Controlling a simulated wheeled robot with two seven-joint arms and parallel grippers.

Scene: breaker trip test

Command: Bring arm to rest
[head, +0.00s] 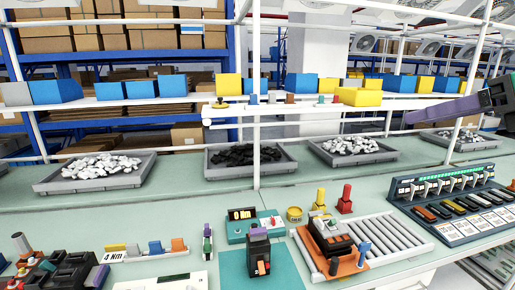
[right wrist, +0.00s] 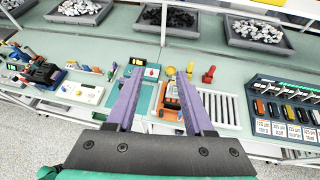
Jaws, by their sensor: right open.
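My right gripper (head: 425,114) comes in from the right edge of the head view, raised above the bench, with its purple finger pointing left. In the right wrist view my right gripper (right wrist: 160,80) shows two purple fingers spread apart with nothing held between them. Beyond the fingers lie a dark breaker on a teal mat (head: 231,268) and an orange fixture (head: 348,264) with a dark breaker (head: 327,238) in it. The fingers hide part of these in the wrist view. My left gripper does not show.
A roller conveyor (head: 390,236) and a breaker rack (head: 455,205) stand on the right. Grey trays (head: 95,181) of small parts line the back, under a shelf with blue and yellow bins (head: 360,97). Dark tooling (head: 62,272) stands at the front left. White posts rise from the bench.

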